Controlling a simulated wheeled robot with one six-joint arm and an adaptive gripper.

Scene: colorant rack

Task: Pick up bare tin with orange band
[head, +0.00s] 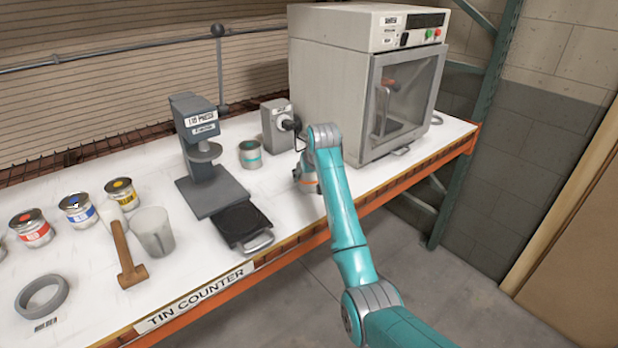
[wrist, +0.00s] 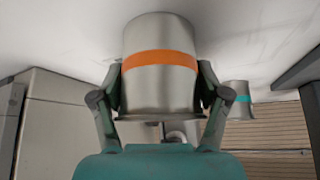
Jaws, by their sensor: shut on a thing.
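The bare tin with an orange band (wrist: 160,38) fills the middle of the wrist view, between the two fingers of my gripper (wrist: 159,82). The fingers are shut on its sides, near the band. I cannot tell for sure whether the tin still touches the counter.
A bare tin with a teal band (head: 250,154) stands to the left, beside the grey switch box (head: 277,126). The tin press (head: 208,160) stands further left. The oven (head: 375,85) is close on the right. The white counter (head: 300,222) is clear in front.

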